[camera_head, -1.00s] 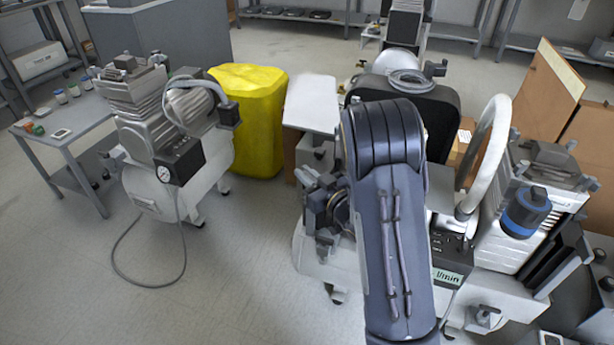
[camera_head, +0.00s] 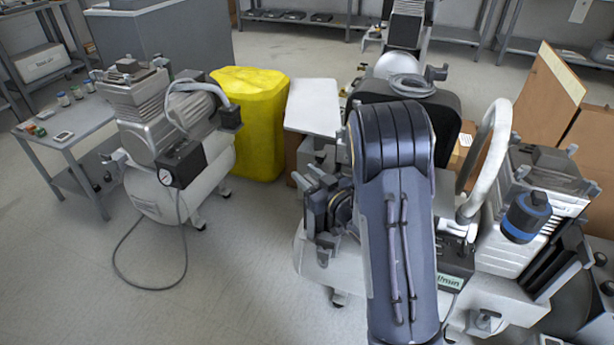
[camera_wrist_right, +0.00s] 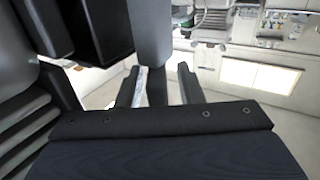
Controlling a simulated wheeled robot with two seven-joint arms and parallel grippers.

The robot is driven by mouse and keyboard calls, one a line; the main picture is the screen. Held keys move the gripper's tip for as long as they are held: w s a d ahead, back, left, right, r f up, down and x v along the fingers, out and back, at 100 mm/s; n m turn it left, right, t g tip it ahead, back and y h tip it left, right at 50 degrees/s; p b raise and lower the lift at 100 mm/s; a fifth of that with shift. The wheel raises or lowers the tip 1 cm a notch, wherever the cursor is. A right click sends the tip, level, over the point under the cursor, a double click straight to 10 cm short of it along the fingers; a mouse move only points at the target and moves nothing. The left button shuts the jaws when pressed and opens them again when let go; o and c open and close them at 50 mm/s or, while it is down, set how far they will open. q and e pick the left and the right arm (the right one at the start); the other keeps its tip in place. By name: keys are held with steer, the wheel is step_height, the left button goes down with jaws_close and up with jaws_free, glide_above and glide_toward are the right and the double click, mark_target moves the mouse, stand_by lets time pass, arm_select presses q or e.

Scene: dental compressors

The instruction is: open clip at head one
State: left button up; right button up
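The right compressor (camera_head: 500,290) stands in front of me, with a ribbed metal head and a pale curved hose (camera_head: 490,150). My right arm covers its middle. My right gripper (camera_head: 316,184) is at the left side of this compressor, partly hidden by the arm. In the right wrist view its two fingers (camera_wrist_right: 159,88) stand apart. A narrow dark upright piece (camera_wrist_right: 157,85) shows between them, below a grey cylinder (camera_wrist_right: 152,35); I cannot tell whether the fingers touch it. I cannot make out the clip for certain. My left gripper is out of view.
Another compressor (camera_head: 160,145) with a gauge and a trailing cable stands at the left. A yellow container (camera_head: 250,120), a white-topped stand (camera_head: 313,105) and cardboard panels (camera_head: 550,95) are behind. A side table (camera_head: 65,130) is at far left.

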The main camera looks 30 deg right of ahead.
steer(key=s+a+r+p, duration=0.6)
steer(key=s+a+r, duration=0.1)
steer(key=s+r, duration=0.5)
steer(key=shift+s, duration=0.1)
